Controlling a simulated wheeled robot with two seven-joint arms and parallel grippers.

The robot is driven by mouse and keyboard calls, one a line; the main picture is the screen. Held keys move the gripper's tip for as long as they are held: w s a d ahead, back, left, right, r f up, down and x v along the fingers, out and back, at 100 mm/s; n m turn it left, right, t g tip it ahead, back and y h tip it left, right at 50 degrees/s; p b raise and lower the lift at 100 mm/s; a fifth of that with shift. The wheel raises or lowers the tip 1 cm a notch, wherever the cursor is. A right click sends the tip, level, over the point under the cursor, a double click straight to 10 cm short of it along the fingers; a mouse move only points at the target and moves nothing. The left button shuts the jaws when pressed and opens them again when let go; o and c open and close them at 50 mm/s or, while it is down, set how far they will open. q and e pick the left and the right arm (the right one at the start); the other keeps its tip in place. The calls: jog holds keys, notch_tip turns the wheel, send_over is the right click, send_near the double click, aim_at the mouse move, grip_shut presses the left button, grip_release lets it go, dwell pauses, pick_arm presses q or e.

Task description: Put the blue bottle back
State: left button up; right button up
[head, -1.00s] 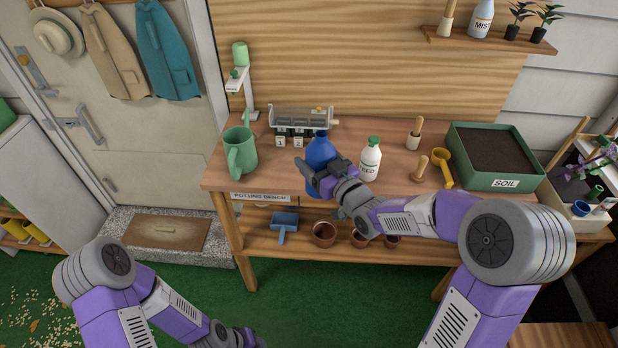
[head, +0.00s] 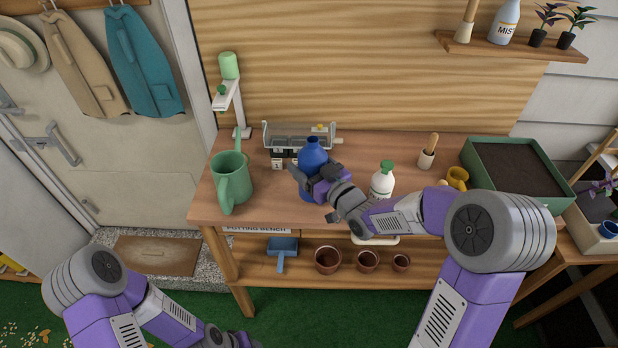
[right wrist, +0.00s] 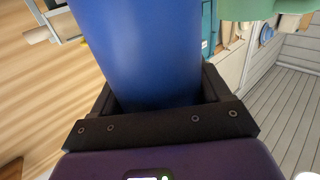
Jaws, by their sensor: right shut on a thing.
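The blue bottle (head: 314,155) is upright over the front middle of the potting bench (head: 275,212), between the green watering can and the white bottle. My right gripper (head: 308,179) is shut around its body from the right and front. In the right wrist view the blue bottle (right wrist: 140,50) fills the space between the dark jaws (right wrist: 158,100). The bottle's base is partly hidden by the gripper; it looks slightly raised, though the gap beneath is hard to see. My left gripper (head: 232,340) is low at the bottom edge, away from the bench, its jaws unclear.
The watering can (head: 232,182) stands left of the bottle, the white bottle (head: 382,182) right. Behind is a grey rack (head: 300,136) with number tags. A soil tray (head: 518,170) is at the right. The wall shelf (head: 510,46) holds a mist bottle (head: 503,22), a wooden-handled tool and small plants.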

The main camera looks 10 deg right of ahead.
aim_at(309, 174)
notch_tip(309, 174, down, 3)
jog(key=shift+s+f+b, duration=0.1)
jog(key=shift+f+b, duration=0.1)
jog(key=shift+b, duration=0.25)
jog(key=shift+f, duration=0.15)
jog(key=shift+f, duration=0.1)
jog(key=o, duration=1.2)
